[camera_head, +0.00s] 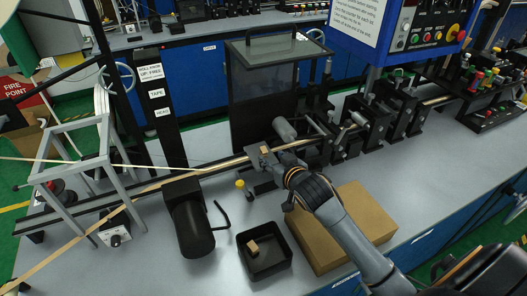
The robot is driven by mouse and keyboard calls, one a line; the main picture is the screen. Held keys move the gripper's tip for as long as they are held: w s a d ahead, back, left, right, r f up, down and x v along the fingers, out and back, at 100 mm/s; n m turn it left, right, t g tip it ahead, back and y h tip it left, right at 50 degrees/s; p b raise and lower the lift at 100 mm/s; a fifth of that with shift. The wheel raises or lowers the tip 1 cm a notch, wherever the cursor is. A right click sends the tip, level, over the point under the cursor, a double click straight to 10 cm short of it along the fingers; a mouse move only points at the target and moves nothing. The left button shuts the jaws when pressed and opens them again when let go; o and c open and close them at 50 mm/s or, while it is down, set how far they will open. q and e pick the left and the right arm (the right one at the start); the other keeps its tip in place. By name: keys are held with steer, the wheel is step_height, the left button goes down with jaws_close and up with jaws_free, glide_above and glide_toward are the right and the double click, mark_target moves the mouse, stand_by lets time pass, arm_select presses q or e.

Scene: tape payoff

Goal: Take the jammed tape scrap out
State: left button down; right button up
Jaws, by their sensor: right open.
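My right gripper (268,160) reaches in from the lower right, over the tape line in front of the dark guard box. It is open, and its fingers are small and partly merged with the machine parts. A small tan piece (265,149), perhaps the jammed tape scrap, shows at the fingertips; I cannot tell whether they touch it. The tan tape (155,184) runs along the dark rail from the lower left towards the rollers. Another small tan piece (253,246) lies in a black open tray (270,268) at the front. My left gripper is out of view.
A cardboard box (345,232) lies under my right arm, beside the tray. A black motor (190,228) stands left of the tray. The guard box (262,90) rises behind the line, with a control panel (420,35) at upper right. The bench front left is mostly clear.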

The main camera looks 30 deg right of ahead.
mark_target(265, 150)
steer(key=x, duration=0.2)
steer(key=shift+w+f, duration=0.15)
steer(key=shift+w, duration=0.3)
steer(key=shift+w+p, duration=0.35)
steer(key=x, duration=0.3)
steer(key=shift+w+p, duration=0.3)
steer(key=shift+p, duration=0.05)
steer(key=shift+w+f, duration=0.1)
steer(key=shift+w, duration=0.3)
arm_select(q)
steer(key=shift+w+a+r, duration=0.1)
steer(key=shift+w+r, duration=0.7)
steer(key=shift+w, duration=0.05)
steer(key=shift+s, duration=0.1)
arm_select(e)
steer(key=c, duration=0.8)
